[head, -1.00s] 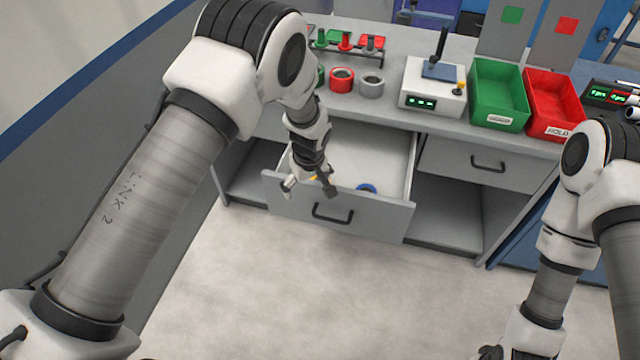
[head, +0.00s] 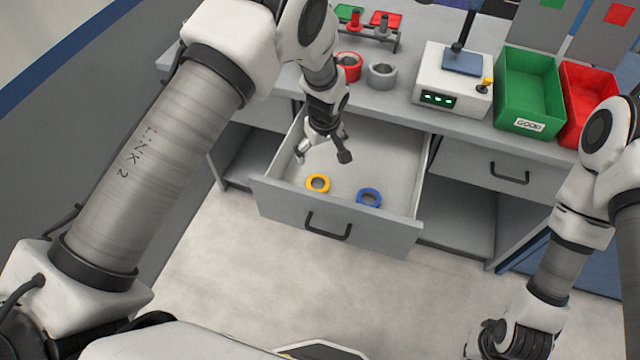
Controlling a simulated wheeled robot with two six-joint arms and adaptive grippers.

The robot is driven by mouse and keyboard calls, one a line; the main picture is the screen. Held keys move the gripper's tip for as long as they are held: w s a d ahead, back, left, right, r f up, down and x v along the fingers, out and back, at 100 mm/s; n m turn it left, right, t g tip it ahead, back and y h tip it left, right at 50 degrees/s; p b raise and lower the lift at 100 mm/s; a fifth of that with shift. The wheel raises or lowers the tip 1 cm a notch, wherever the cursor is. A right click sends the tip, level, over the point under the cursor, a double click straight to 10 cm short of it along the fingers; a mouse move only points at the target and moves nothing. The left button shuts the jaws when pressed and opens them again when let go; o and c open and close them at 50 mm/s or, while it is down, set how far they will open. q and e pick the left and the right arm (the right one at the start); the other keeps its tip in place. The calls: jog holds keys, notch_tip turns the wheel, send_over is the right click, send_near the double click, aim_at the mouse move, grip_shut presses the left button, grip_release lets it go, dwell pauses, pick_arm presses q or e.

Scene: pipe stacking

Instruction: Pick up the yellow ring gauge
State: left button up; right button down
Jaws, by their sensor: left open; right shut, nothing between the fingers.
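The yellow ring gauge (head: 318,176) lies flat in the open drawer, near its front panel and left of its middle. My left gripper (head: 322,158) is open and empty above the drawer, fingers pointing down. In the picture it sits just above the yellow ring and apart from it. A blue ring (head: 369,189) lies in the same drawer, to the right of the yellow one. My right gripper (head: 490,352) is shut and empty at the bottom edge of the picture, far from the drawer; its fingertips are partly cut off.
The drawer (head: 335,238) is pulled out from the grey workbench. On the bench stand a red ring (head: 348,58), a grey ring (head: 382,69), a white device with a green display (head: 448,85), a green bin (head: 540,128) and a red bin (head: 580,125). The floor in front is clear.

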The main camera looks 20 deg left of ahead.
pick_arm(q)
notch_tip(320, 180, down, 3)
jog(key=s+b, duration=0.1)
jog(key=b, duration=0.6)
send_near(318, 187)
jog(key=shift+a+f+p, duration=0.1)
jog(key=shift+f+p, duration=0.25)
jog(key=shift+f, duration=0.1)
jog(key=f, duration=0.6)
jog(key=shift+w+a, duration=0.3)
jog(key=shift+w, duration=0.1)
jog(key=c, duration=1.3)
